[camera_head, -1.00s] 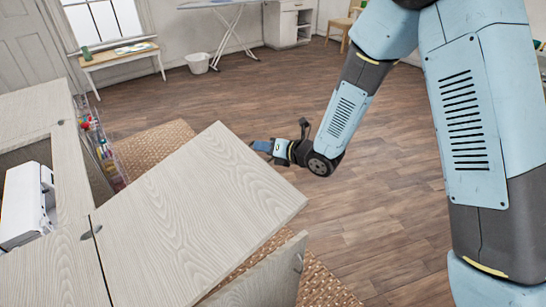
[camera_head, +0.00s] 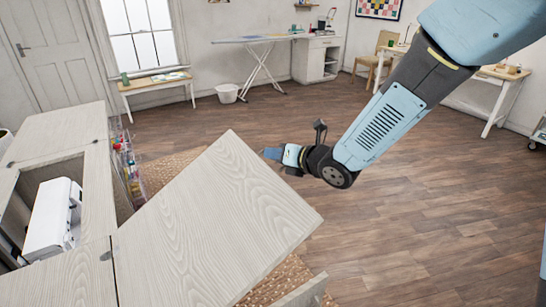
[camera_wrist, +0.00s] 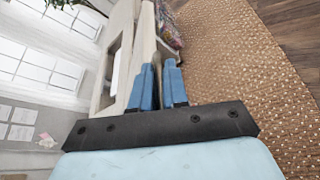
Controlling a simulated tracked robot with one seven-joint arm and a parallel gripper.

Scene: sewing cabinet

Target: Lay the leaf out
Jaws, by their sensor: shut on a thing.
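The leaf (camera_head: 205,220) is a pale wood-grain panel joined by hinges along its left side to the sewing cabinet's top (camera_head: 55,278). It reaches out to the right over the floor; I cannot tell exactly how level it is. My gripper (camera_head: 272,154) is at its far right edge, with the fingertips partly hidden behind that edge. In the wrist view the blue fingers (camera_wrist: 159,88) are closed on the edge of the pale leaf (camera_wrist: 147,45). A white sewing machine (camera_head: 52,220) sits in the cabinet's opening.
A pale panel (camera_head: 303,292) stands below the leaf at the front. A clear rack of coloured items (camera_head: 130,172) is on the cabinet's far side. A woven rug (camera_head: 165,172) lies beneath.

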